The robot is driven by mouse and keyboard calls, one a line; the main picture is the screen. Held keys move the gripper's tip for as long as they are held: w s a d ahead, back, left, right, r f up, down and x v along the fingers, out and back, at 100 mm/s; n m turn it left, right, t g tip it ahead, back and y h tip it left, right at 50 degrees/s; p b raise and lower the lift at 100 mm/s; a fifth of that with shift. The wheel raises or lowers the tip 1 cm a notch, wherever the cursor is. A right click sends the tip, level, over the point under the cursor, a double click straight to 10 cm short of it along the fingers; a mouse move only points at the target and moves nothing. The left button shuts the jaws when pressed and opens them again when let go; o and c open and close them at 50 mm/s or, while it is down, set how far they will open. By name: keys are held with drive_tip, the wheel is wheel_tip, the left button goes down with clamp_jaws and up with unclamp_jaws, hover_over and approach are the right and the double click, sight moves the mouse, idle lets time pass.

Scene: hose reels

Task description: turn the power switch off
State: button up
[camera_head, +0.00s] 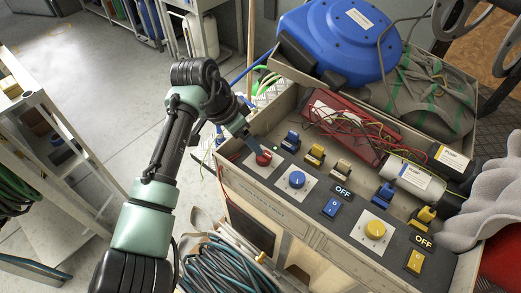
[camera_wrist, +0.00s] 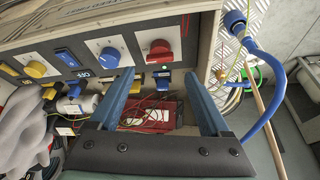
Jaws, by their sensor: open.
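A sloped control panel (camera_head: 345,222) runs along the front of a bench. At its left end is a red rotary knob (camera_head: 263,158) on a white plate, also in the wrist view (camera_wrist: 159,50). Beside it are a blue knob (camera_head: 297,179), a blue rocker switch (camera_head: 332,207), a yellow knob (camera_head: 375,229) and a yellow rocker switch (camera_head: 415,261). OFF labels sit by both rockers. I cannot read which control is named power. My gripper (camera_wrist: 158,75) is open and empty, its blue fingers spread on either side of the red knob in the wrist view; contact cannot be told.
Behind the panel lie small blue and yellow connectors, a red box (camera_head: 345,132) with tangled wires, and a white cylinder (camera_head: 415,178). A blue hose reel (camera_head: 335,40) stands at the back. Coiled hoses (camera_head: 225,268) lie below the bench. Open floor is at left.

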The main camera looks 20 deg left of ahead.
sight(263, 156)
drive_tip(key=b+x, duration=0.1)
drive_tip(key=x, duration=0.9)
drive_tip(key=shift+w+d+f, duration=0.1)
drive_tip(key=shift+f, duration=0.1)
drive_tip(key=c, duration=1.1)
